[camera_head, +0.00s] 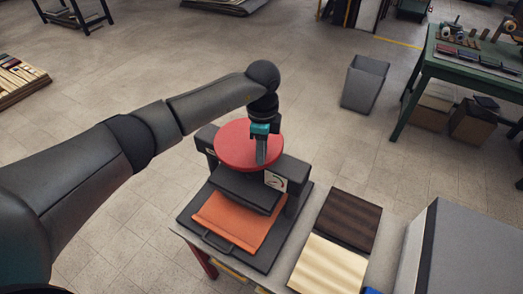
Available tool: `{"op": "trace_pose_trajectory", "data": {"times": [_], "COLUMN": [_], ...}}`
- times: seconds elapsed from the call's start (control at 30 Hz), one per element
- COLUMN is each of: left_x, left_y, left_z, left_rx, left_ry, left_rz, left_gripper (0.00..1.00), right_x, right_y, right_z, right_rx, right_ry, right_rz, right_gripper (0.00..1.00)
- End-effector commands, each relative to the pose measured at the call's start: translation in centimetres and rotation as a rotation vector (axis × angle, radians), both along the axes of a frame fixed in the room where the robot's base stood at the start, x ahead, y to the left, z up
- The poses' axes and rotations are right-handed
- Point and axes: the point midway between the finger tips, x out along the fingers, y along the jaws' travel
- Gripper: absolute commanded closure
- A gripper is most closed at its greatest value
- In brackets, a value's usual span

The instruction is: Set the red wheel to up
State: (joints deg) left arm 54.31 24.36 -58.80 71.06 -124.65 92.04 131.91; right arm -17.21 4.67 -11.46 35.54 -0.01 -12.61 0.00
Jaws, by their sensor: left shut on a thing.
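The red wheel (232,147) is a flat round disc lying on top of a dark press (297,172). My left gripper (261,158) comes down from above onto the right part of the wheel and is shut on it. The fingers hide a little of the wheel there. Below the wheel is a black pressing plate (245,189). An orange cover (228,222) lies under and in front of it, on a dark tray with a handle (217,242). A white label with a round mark (275,181) sits on the press front. My right gripper is not in view.
The press stands on a table. Right of it lie a dark brown piece (349,219) and a cream piece (328,267). A large grey box (470,250) stands at the lower right. A grey bin (364,84) and a green workbench (478,72) stand beyond, on open floor.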

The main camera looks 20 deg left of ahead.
Motion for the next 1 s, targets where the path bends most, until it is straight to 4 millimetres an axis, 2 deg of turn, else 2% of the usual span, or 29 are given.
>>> {"op": "trace_pose_trajectory", "data": {"times": [0.2,0.23,0.5,0.8,0.87,1.0], "left_x": [0.4,0.4,0.3,0.2,0.2,0.3], "left_y": [-0.1,-0.1,0.0,0.1,0.1,0.1], "left_z": [0.4,0.4,0.2,0.5,1.0,3.3], "left_rx": [-0.006,-0.006,-0.002,0.000,0.000,-0.001], "left_ry": [-0.015,-0.015,-0.009,-0.006,-0.007,-0.011], "left_rz": [-0.001,-0.001,0.000,0.001,0.000,0.000], "left_gripper": [1.00,0.69,0.40,0.40,0.40,0.40], "right_x": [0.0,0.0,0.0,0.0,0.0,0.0], "right_y": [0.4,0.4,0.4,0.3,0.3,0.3], "right_z": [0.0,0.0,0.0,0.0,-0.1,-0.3], "right_rx": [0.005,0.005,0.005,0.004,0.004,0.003], "right_ry": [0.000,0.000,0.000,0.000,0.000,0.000], "right_rz": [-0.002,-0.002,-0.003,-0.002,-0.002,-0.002], "right_gripper": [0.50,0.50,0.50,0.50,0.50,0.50]}}
